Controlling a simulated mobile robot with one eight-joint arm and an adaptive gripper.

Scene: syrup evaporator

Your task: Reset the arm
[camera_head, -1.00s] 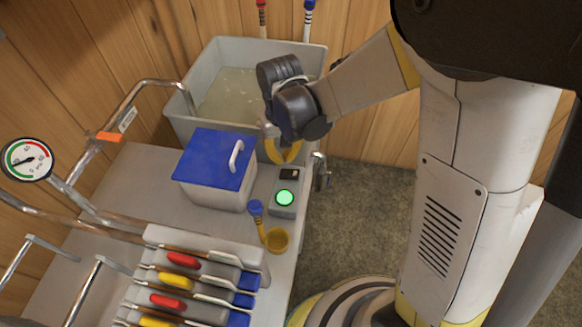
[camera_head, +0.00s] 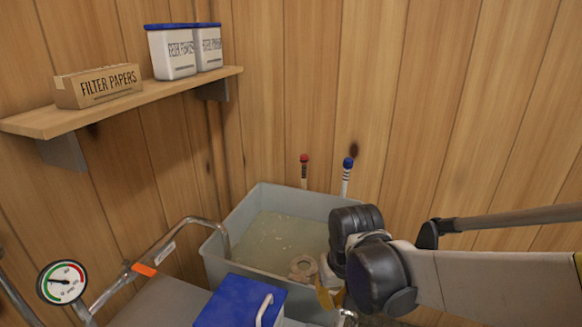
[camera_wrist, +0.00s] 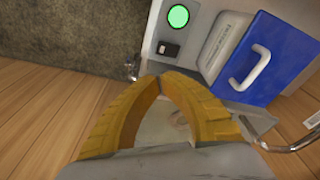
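My gripper (camera_head: 328,291) is at the near right corner of the grey basin, right of the blue-lidded box (camera_head: 238,303). In the wrist view, its two curved yellow fingers (camera_wrist: 166,80) bow outward and come together at the tips. They look shut, with nothing seen held between them. My forearm stretches in from the right edge of the head view, and the arm is reaching outward.
The grey basin (camera_head: 222,240) holds cloudy liquid and a pale round object (camera_head: 302,268). Red- and blue-topped sticks (camera_head: 347,178) stand behind it. A wall shelf (camera_head: 120,101) carries a filter-paper box and lidded tubs. A gauge (camera_head: 62,282) and pipes are left. A green-lit device (camera_wrist: 178,17) is near the fingers.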

